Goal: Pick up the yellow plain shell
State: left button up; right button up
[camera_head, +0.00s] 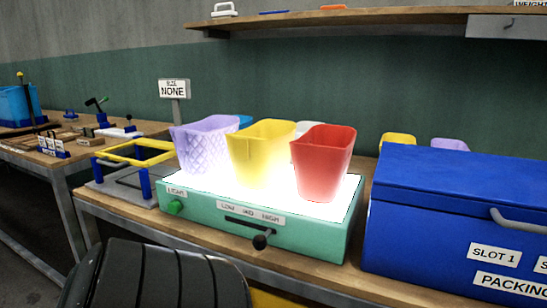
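A yellow shell (258,148), a tapered open-topped cup with smooth plain walls, stands upright on a glowing light panel (220,185) on top of a green box. Its lower part is washed out by the light. A purple shell (203,143) with a diamond pattern stands to its left, and a red plain shell (323,165) stands to its right. Another yellow rim (398,138) shows behind the blue chest; most of it is hidden, so its surface cannot be told. Neither of my grippers is in view.
The green box (290,240) has a slider with a black knob (260,242). Blue and white shells are partly hidden behind the front row. A blue chest (460,215) stands close on the right. A yellow frame (135,152) and a sign (173,89) reading NONE are left.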

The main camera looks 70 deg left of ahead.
aim_at(260, 154)
jog(key=u, duration=2.2)
